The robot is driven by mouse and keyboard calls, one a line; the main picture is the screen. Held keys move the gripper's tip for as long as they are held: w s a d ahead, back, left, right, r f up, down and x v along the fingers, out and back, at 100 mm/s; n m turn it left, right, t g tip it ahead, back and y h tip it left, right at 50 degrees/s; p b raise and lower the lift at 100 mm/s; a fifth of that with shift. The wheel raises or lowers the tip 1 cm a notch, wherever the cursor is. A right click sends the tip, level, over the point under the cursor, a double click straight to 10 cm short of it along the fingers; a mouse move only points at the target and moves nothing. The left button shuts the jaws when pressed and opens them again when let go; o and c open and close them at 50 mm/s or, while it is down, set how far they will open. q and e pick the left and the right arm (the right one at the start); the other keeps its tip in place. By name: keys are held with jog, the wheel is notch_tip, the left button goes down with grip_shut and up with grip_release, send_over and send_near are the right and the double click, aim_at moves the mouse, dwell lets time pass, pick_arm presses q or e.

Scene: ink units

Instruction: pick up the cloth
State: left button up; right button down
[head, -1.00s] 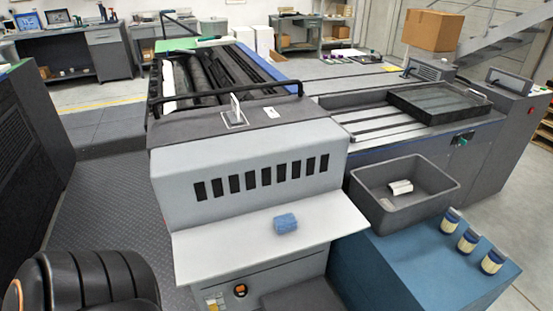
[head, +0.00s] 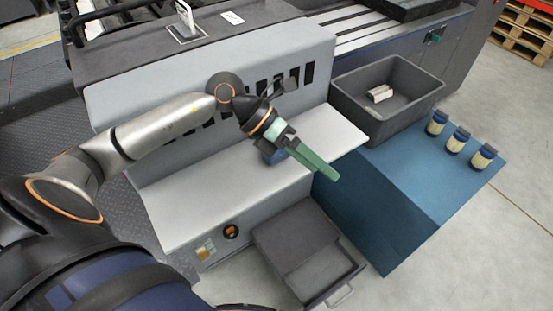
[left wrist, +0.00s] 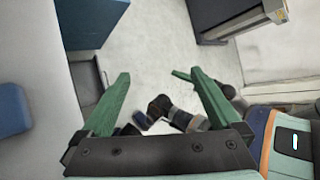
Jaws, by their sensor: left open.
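The cloth is a small blue folded piece on the pale shelf (head: 200,205) of the grey machine. In the head view a patch of blue cloth (head: 270,153) shows behind my left gripper, which mostly hides it. In the left wrist view the cloth (left wrist: 12,110) lies at the left edge, cut off by the frame. My left gripper (head: 326,171) is above the shelf's right part, its green fingers pointing down to the right. In the left wrist view the fingers (left wrist: 162,88) are apart with nothing between them. What seems my right gripper shows small beyond them, its jaws unclear.
A dark bin (head: 350,105) holding a pale item (head: 380,93) stands right of the shelf on a blue block (head: 400,190). Several jars (head: 457,140) stand on that block. An open grey drawer (head: 318,270) juts out below the shelf. Floor at lower right is clear.

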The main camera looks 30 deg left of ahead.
aim_at(281, 155)
pick_arm(q)
jog(key=w+a+t+y+b, duration=0.1)
jog(key=w+a+t+y, duration=0.15)
jog(key=a+y, duration=0.95)
jog(key=w+f+h, duration=0.1)
jog(key=f, duration=0.2)
jog(key=w+a+f+h, duration=0.1)
jog(key=w+f, duration=0.1)
jog(key=f, duration=0.2)
jog(key=w+a+f+g+h, duration=0.1)
jog(key=w+f, duration=0.1)
jog(key=f, duration=0.2)
jog(key=shift+w+h, duration=0.1)
jog(key=shift+h, duration=0.2)
jog(key=c, duration=1.4)
pick_arm(e)
jog(key=shift+w+a+f, duration=0.1)
jog(key=shift+a+f, duration=0.3)
jog(key=shift+f, duration=0.45)
pick_arm(q)
jog(key=shift+r, duration=0.15)
